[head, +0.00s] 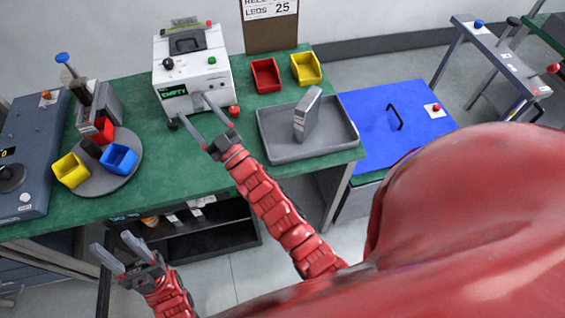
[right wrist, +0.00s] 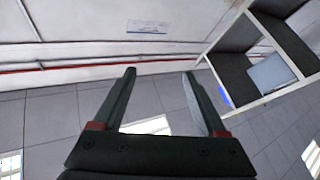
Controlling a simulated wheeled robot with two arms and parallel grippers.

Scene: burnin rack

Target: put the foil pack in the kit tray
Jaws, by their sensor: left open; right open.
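A grey shallow tray (head: 274,146), which I take for the kit tray, lies at the right end of the green bench. A silver-grey slab-shaped pack (head: 305,117), which may be the foil pack, stands on edge inside it, slightly tilted. No other clear foil pack shows. My right gripper (head: 190,108) is open and empty in front of the white box machine, left of the tray; its open fingers also show in the right wrist view (right wrist: 160,85). My left gripper (head: 109,241) is open and empty, lower left, off the bench's front edge.
A white machine (head: 196,78) with an "EMPTY" display stands at the bench's back. Red (head: 266,76) and yellow (head: 306,68) bins sit behind the tray. A round turntable (head: 97,178) with several bins is at left. A blue panel (head: 375,125) lies right of the bench. The middle bench is clear.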

